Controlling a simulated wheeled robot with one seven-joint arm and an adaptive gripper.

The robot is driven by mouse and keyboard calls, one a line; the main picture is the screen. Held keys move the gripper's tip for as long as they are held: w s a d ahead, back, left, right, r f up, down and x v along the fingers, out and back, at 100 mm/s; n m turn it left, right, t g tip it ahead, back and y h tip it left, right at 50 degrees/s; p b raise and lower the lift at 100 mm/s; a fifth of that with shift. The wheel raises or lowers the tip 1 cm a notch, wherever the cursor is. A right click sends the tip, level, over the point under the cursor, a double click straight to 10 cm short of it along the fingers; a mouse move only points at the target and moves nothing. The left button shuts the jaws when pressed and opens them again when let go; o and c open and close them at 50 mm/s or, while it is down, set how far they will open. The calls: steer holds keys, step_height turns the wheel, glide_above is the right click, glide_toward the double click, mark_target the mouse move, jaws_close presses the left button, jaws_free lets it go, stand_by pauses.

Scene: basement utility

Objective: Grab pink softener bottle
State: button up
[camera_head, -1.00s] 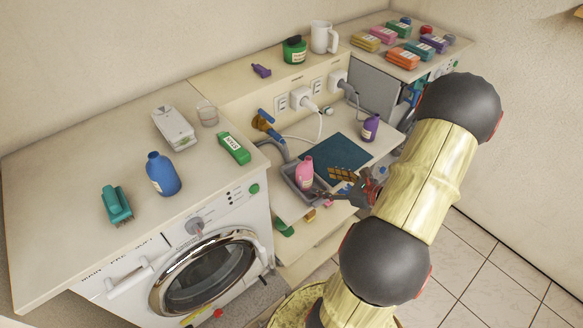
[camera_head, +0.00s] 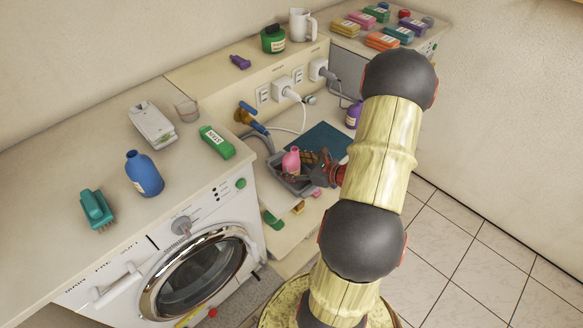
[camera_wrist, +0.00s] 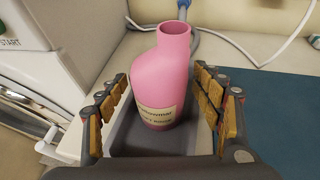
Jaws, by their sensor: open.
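The pink softener bottle (camera_head: 291,160) stands upright in a grey tray (camera_head: 299,188) on the low shelf beside the washing machine. In the wrist view the bottle (camera_wrist: 163,80) is close, with its label facing the camera and its neck at the top. My gripper (camera_head: 311,165) is right at the bottle. In the wrist view my gripper (camera_wrist: 163,95) is open, with one finger on each side of the bottle. Gaps show between the fingers and the bottle. The lower front of the tray is partly hidden by my gripper.
A blue mat (camera_head: 322,143) lies right of the tray, with a purple bottle (camera_head: 354,115) beyond it. The washing machine (camera_head: 200,262) stands to the left. A blue-handled tap (camera_head: 252,121) and white cords are behind the tray.

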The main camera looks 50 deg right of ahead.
steer(key=shift+c, duration=0.2)
steer(key=c, duration=1.4)
